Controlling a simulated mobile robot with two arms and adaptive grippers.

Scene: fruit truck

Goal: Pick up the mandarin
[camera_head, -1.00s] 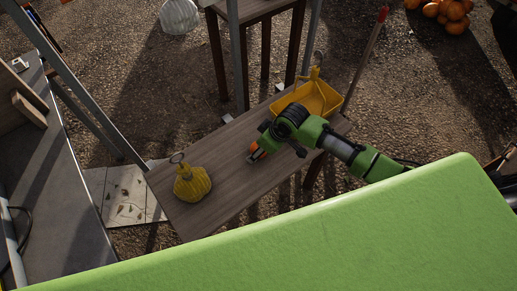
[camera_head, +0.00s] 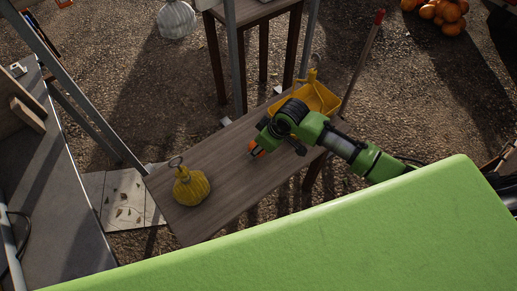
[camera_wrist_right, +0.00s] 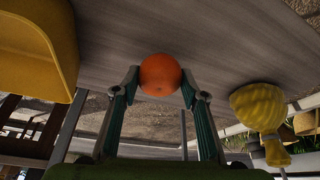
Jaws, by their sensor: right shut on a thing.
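The mandarin (camera_wrist_right: 160,75) is a round orange fruit between the two fingertips of my right gripper (camera_wrist_right: 160,88) in the right wrist view. The fingers touch it on both sides, and the gripper is shut on it. In the head view the mandarin (camera_head: 257,148) shows only in part beside my green right gripper (camera_head: 262,150), over the wooden table (camera_head: 222,165). The gripper hides part of the fruit, and I cannot tell whether it touches the tabletop. My left gripper is not in view.
A yellow ribbed, gourd-like object with a ring on top (camera_head: 191,186) stands on the table's left end. A yellow tray (camera_head: 316,97) sits at its right end. Grey metal posts (camera_head: 237,60) rise behind the table. The table's middle is mostly clear.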

